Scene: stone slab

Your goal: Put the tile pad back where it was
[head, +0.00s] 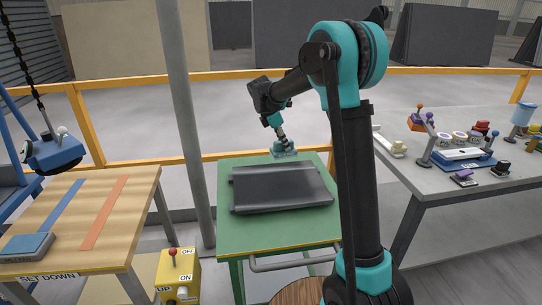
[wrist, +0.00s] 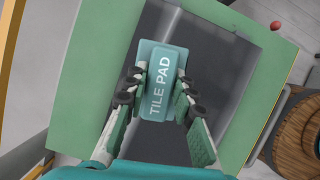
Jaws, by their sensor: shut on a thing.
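The tile pad (wrist: 158,88) is a teal block with "TILE PAD" in white on its top. In the wrist view it sits between my gripper's (wrist: 158,104) two fingers, which are shut on its sides. In the head view my gripper (head: 282,145) points down at the far edge of the green table, with the teal pad (head: 285,154) at its tip. I cannot tell whether the pad touches the surface below. The dark slab (head: 282,187) lies on the green table (head: 262,232), nearer than the pad; part of the dark surface (wrist: 215,55) shows behind the pad in the wrist view.
A wooden table (head: 128,225) at left has blue and orange stripes, a blue-grey block and "SET DOWN" lettering. A blue device (head: 52,153) hangs on a chain above it. A yellow switch box (head: 178,272) stands between tables. The grey table (head: 440,198) at right holds several items.

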